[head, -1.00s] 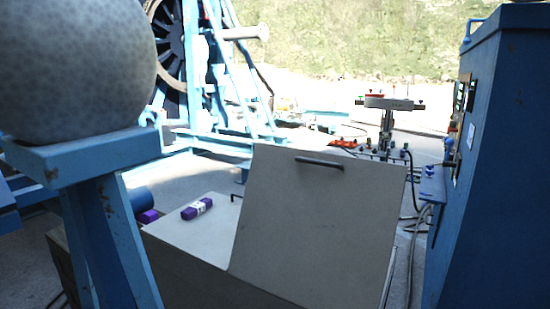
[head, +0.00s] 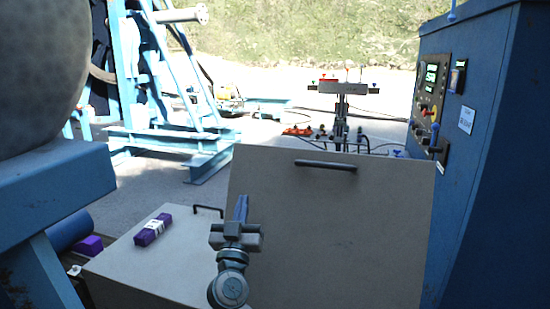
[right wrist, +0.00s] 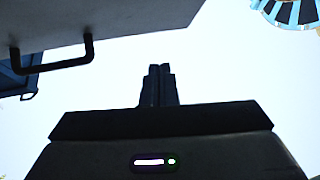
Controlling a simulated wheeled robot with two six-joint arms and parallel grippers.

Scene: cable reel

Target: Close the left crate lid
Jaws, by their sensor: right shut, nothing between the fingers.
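A grey crate lid (head: 335,230) stands raised and tilted in the middle of the head view, with a dark handle (head: 325,165) near its upper edge. A grey lid panel (head: 150,262) to its left lies flat, with its own dark handle (head: 208,210). My right gripper (head: 240,203) is in front of the raised lid's left part, fingers pointing up, shut and empty. In the right wrist view the shut fingers (right wrist: 160,70) point at bright sky, and a lid panel with a handle (right wrist: 55,64) is at upper left, apart from them. My left gripper is not in view.
A purple packet (head: 152,229) lies on the flat panel. A blue stand (head: 60,185) bearing a big grey ball (head: 40,70) is close at left. A blue control cabinet (head: 490,150) stands at right. A reel frame (head: 165,140) and a tool stand (head: 341,115) are behind.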

